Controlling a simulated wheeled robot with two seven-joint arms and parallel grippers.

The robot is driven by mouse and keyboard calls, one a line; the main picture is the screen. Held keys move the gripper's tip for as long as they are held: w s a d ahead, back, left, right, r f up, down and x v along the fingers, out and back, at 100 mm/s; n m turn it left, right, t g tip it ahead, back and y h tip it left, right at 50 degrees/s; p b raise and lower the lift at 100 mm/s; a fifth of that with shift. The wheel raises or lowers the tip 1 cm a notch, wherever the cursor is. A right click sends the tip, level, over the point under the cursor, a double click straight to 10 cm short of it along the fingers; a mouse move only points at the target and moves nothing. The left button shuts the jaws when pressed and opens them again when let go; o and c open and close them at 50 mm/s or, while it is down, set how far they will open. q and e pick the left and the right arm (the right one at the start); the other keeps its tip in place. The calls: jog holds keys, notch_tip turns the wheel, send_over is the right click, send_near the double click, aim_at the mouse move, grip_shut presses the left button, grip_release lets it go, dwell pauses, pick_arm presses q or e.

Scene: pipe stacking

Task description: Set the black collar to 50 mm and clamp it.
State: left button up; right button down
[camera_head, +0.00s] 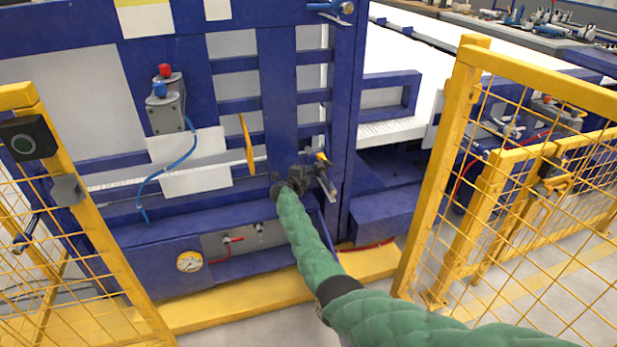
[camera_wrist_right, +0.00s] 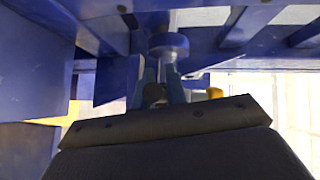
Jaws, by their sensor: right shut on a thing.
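My right gripper (camera_head: 318,172) is at the blue machine frame, near the right end of a pale horizontal scale rod (camera_head: 130,180). It is shut on a dark part that I take to be the black collar; the fingers hide much of it, so I cannot read its setting. A small yellow tip shows beside it, also in the right wrist view (camera_wrist_right: 215,93). There, the two fingers (camera_wrist_right: 163,75) reach toward a round blue-grey part (camera_wrist_right: 168,45). I cannot tell whether the clamp is tight. My left gripper is out of view.
A grey box with red and blue buttons (camera_head: 166,105) hangs at left. Yellow mesh guards (camera_head: 70,220) stand left and right (camera_head: 540,140).

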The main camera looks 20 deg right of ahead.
jog(key=shift+f, duration=0.1)
jog(key=c, duration=1.4)
grip_release()
jog(key=shift+c, duration=0.2)
